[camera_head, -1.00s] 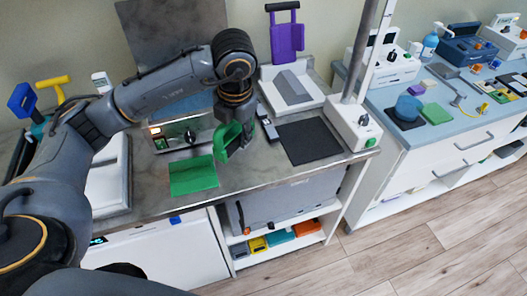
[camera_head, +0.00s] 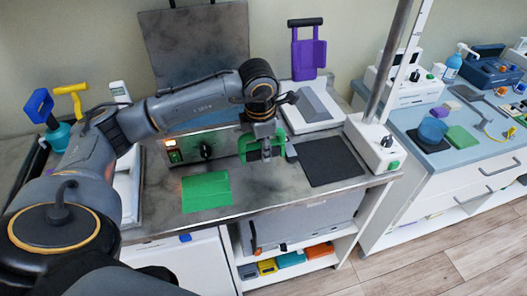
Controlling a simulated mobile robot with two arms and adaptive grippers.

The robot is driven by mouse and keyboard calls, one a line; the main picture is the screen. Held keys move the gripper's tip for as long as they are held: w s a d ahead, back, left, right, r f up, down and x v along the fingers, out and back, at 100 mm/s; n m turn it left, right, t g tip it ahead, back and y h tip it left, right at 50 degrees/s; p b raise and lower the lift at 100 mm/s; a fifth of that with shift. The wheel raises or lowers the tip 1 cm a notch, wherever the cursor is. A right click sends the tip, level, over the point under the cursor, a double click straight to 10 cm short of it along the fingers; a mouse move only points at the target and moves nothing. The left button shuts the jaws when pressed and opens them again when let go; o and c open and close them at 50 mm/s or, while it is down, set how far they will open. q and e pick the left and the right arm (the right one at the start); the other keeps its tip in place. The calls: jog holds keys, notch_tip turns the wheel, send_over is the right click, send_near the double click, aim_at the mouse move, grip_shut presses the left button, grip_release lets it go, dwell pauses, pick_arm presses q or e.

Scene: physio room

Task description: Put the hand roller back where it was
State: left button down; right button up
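My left gripper (camera_head: 266,150) comes down from above over the steel table (camera_head: 235,165). It appears shut on a green looped piece (camera_head: 246,147), which may be the hand roller; its roller part is not clearly visible. The green piece hangs upright just right of the control box's dial, left of the black mat (camera_head: 330,161). I cannot tell whether it touches the table. A flat green mat (camera_head: 206,191) lies at the table's front. My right gripper is not in view.
A control box (camera_head: 188,150) with a lit switch stands behind the green mat. A white base with a post (camera_head: 373,144) stands at the right. A purple handled device (camera_head: 309,55) is at the back. Yellow (camera_head: 70,90) and blue (camera_head: 40,106) handles stand at left.

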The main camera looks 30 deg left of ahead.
pick_arm(q)
jog(key=shift+w+a+f, duration=0.25)
jog(key=shift+w+f, duration=0.15)
jog(key=shift+f, duration=0.1)
jog(key=shift+w+a+f, duration=0.25)
jog(key=shift+w+f, duration=0.1)
jog(key=shift+f, duration=0.15)
notch_tip(320, 180, down, 3)
jog(key=shift+w+a+f+p, duration=0.1)
jog(key=shift+w+a+p, duration=0.05)
jog(key=shift+p, duration=0.75)
jog(key=shift+f, duration=0.2)
jog(key=shift+f, duration=0.25)
jog(key=c, duration=0.9)
grip_release()
jog(key=shift+o, duration=0.2)
jog(key=shift+r, duration=0.1)
